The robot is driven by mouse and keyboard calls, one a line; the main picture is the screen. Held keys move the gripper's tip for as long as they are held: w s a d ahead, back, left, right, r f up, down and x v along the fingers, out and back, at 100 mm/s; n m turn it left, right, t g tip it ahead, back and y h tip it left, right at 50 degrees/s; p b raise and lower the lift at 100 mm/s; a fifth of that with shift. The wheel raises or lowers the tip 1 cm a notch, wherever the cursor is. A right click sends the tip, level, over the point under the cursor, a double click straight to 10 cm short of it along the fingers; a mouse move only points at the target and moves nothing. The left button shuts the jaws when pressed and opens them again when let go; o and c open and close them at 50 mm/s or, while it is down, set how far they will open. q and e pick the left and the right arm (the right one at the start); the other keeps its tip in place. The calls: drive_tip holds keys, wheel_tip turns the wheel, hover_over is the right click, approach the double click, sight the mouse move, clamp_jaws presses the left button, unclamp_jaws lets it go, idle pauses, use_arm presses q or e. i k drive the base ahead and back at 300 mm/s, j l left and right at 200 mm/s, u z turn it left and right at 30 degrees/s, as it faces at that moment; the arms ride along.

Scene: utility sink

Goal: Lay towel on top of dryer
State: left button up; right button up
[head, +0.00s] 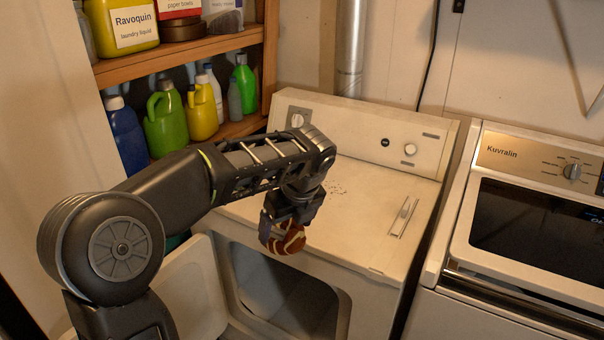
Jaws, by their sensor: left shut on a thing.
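My left gripper (283,218) is shut on a bunched brown towel (288,241) with pale stripes. The towel is small in view and partly hidden by the fingers. The gripper points down and holds the towel at the front edge of the white dryer (360,180); I cannot tell whether the towel touches it. The dryer's top is mostly bare, with a lint-trap handle at its right and some dark specks near the middle. The dryer's front door (190,285) hangs open to the left, showing the dark drum opening. My right gripper is out of view.
A second machine labelled Kuvralin (525,200) stands to the right, across a narrow gap. Wooden shelves (185,50) at the left hold several detergent bottles and boxes. A metal duct (350,50) rises behind the dryer.

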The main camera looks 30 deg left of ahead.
sight(335, 213)
drive_tip(key=i, duration=0.85)
